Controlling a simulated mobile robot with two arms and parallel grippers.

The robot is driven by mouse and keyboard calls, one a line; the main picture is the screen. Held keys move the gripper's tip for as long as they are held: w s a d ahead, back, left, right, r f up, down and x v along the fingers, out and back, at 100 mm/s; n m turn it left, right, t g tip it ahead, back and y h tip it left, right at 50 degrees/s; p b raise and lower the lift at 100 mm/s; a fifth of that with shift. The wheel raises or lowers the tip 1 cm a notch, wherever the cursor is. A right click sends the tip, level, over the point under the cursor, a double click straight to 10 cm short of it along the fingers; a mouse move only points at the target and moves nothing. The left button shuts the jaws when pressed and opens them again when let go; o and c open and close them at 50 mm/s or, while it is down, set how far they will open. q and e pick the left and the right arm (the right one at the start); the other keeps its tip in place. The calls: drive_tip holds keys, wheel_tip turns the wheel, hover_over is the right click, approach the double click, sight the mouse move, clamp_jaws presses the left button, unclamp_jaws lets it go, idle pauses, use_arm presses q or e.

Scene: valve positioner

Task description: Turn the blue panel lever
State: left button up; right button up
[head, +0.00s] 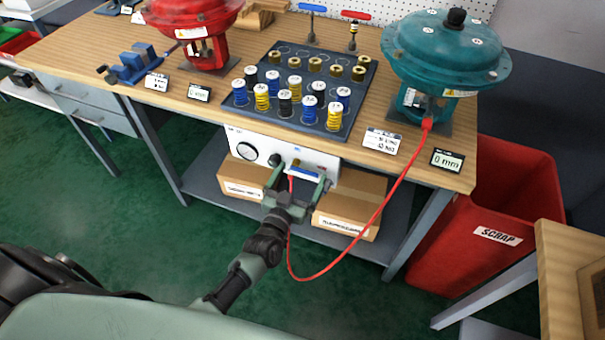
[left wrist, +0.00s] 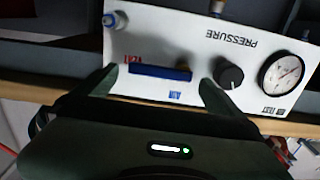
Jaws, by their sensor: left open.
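The blue panel lever (left wrist: 160,72) is a flat bar lying lengthwise on the white panel (left wrist: 240,47), between a red label and a blue "AIR" label. It also shows in the head view (head: 304,173) near the panel's right end. My left gripper (head: 298,180) is open in front of the panel. In the left wrist view its fingers (left wrist: 157,88) stand either side of the lever, close to its two ends. I cannot tell whether they touch it. My right gripper does not show.
A black knob (left wrist: 229,74) and a round gauge (left wrist: 281,74) sit beside the lever. A red hose (head: 372,217) hangs from the teal actuator (head: 445,60) down past my left gripper. Cardboard boxes (head: 350,203) stand on the shelf below. A red scrap bin (head: 490,215) is at right.

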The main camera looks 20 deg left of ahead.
use_arm(q)
drive_tip(key=shift+w, duration=0.6)
drive_tip(key=shift+c, duration=0.3)
drive_tip(key=c, duration=2)
drive_tip(key=shift+c, duration=0.2)
